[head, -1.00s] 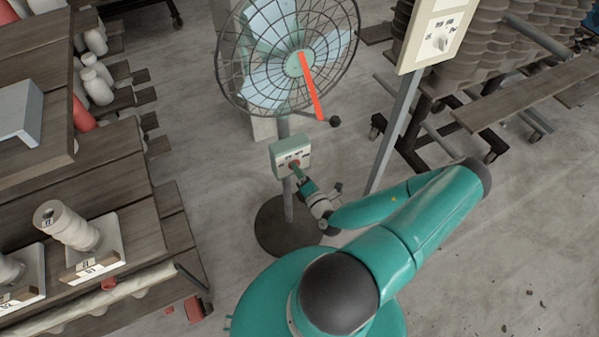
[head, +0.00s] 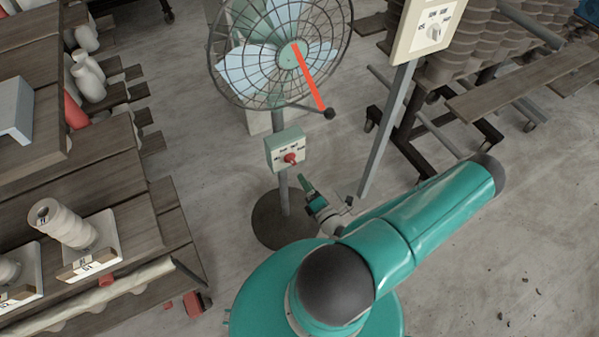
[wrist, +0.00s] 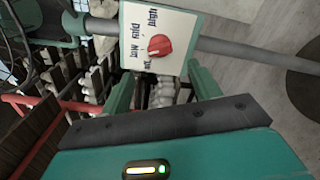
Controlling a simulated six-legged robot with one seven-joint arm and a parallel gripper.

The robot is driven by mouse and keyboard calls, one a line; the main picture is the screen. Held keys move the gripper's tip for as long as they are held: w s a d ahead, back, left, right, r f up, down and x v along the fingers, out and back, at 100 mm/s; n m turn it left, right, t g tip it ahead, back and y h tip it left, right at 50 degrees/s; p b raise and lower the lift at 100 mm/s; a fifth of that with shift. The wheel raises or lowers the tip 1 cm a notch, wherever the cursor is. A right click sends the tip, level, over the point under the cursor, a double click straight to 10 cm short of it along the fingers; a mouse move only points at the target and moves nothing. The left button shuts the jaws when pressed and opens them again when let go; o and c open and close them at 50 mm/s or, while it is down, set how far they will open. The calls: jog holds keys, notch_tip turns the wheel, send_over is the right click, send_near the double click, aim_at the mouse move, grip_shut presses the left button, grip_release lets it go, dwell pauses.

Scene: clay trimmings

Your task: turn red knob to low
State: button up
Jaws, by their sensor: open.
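The red knob (head: 290,158) is on the front of a pale green control box (head: 279,140) on the fan's pole. In the wrist view the knob (wrist: 159,46) is on the white label plate (wrist: 180,20), with "low", "mild" and "high" in a row beside it and a small mark, likely "off", by its lower left. I cannot tell for sure which mark the knob points to. My gripper (head: 303,180) is open and empty, below and slightly right of the knob and apart from it. In the wrist view its fingers (wrist: 162,88) are spread, with the knob beyond them.
The caged fan (head: 285,55) with a red strip stands above the box, on a round dark base (head: 270,220). Another panel with a white dial (head: 433,32) is on a post at right. Wooden shelves with pottery stand at left. Open floor lies at lower right.

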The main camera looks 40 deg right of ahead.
jog(key=v, duration=0.5)
jog(key=shift+s, duration=0.15)
dwell(0.3)
jog(key=w+a+r+n+g+y, duration=0.2)
jog(key=a+r+n+g+y, duration=0.25)
jog(key=r+n, duration=0.4)
jog(key=w+a+r+n+g+y, duration=0.2)
jog(key=a+r+n+g+y, duration=0.3)
jog(key=n, duration=0.7)
jog(key=w+a+r+n+g+y, duration=0.2)
jog(key=a+r+n+g+y, duration=0.15)
jog(key=r+n+y, duration=0.55)
jog(key=s+a+r+n+h, duration=0.1)
jog(key=a+r+n+h, duration=0.2)
jog(key=r+n, duration=0.4)
jog(key=s+a+r+n+h, duration=0.1)
jog(key=a+r+n+h, duration=0.2)
jog(key=r+n+h, duration=0.3)
jog(key=s+a+r+n+t+h, duration=0.1)
jog(key=a+r+n+h, duration=0.2)
jog(key=r+n, duration=0.5)
jog(key=shift+a+r+n+h, duration=0.15)
jog(key=shift+a+n+h, duration=0.25)
jog(key=shift+n+h, duration=0.55)
